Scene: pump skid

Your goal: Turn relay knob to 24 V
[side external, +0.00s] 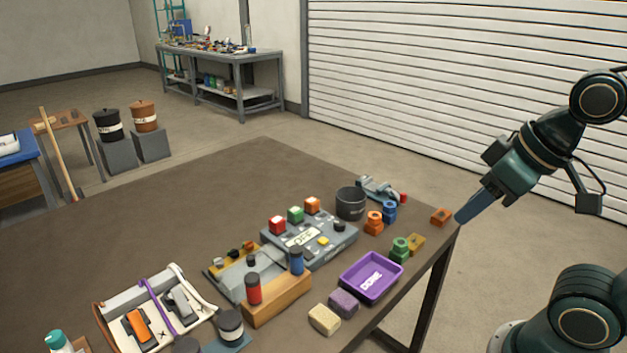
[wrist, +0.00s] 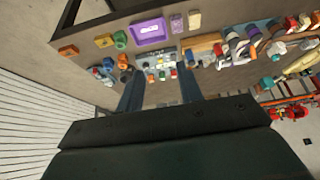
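A grey control box (side external: 330,241) with red, green and orange blocks or buttons along its back edge sits near the middle of the table. A flatter grey panel (side external: 228,280) with small dark and orange parts adjoins it on the left. I cannot tell which small part is the relay knob, and no 24 V mark is readable. My gripper (side external: 462,217) is near the table's right corner, well to the right of both panels. In the wrist view its two blue fingers (wrist: 160,92) are spread apart and empty, with the control box (wrist: 157,65) beyond them.
A purple tray (side external: 371,277), a wooden block with red and blue cylinders (side external: 277,298), a dark cup (side external: 350,204) and orange, blue and green stacked pieces surround the panels. An orange block (side external: 440,216) lies near my gripper. The table's far left (side external: 190,215) is clear.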

